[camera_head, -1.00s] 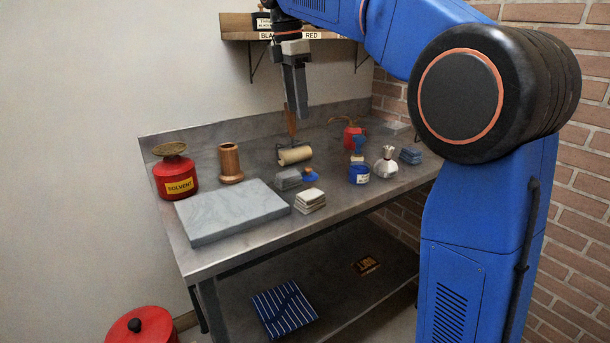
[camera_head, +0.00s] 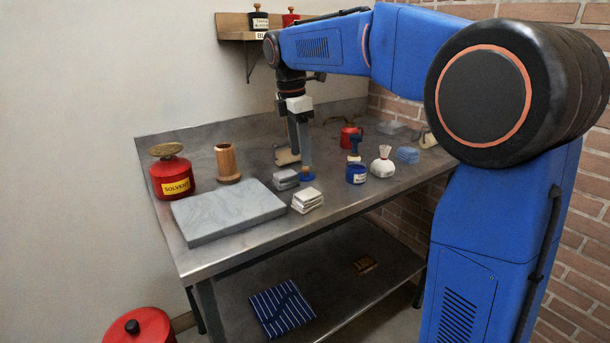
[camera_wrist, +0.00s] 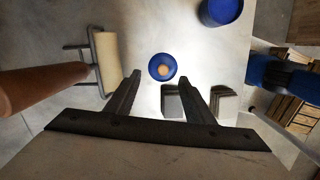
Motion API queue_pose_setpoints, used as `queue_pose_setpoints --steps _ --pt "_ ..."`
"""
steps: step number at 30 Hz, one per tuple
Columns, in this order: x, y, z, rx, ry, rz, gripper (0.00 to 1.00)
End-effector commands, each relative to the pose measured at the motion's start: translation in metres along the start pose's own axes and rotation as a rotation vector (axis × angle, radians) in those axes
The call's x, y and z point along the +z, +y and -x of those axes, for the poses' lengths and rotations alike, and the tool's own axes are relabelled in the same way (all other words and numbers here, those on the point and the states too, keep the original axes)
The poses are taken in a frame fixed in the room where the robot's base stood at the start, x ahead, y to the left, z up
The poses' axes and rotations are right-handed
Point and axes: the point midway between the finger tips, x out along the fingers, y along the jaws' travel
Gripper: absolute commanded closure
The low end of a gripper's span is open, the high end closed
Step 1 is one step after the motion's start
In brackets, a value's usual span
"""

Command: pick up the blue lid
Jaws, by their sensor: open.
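The blue lid (camera_head: 307,177) is a small round disc with a pale wooden knob, lying on the metal bench. It also shows in the wrist view (camera_wrist: 156,60), its knob facing the camera. My gripper (camera_head: 301,163) points down at the lid, with its fingers partly in front of it in the head view. In the wrist view my gripper (camera_wrist: 162,77) is open and empty. The lid appears just beyond the fingertips, roughly centred between them. I cannot tell the exact height gap.
A blue tin (camera_head: 356,175) stands right of the lid. Grey blocks (camera_head: 285,179) and a stack of pale cloths or pads (camera_head: 307,200) lie close by on the left and front. A roller (camera_wrist: 107,60) lies behind my gripper. A grey slab (camera_head: 229,212) covers the bench's front left.

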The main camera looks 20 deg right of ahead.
Motion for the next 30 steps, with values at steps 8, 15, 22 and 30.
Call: queue_pose_setpoints --steps 8,15,22,30 --pt "0.004 -0.006 -0.036 -0.002 0.0 -0.001 0.52" --pt "0.004 -0.005 -0.047 0.0 0.0 0.0 0.52" --pt "0.004 -0.005 -0.047 0.0 0.0 0.0 0.71" --pt "0.004 -0.005 -0.048 -0.002 0.0 0.0 1.0"
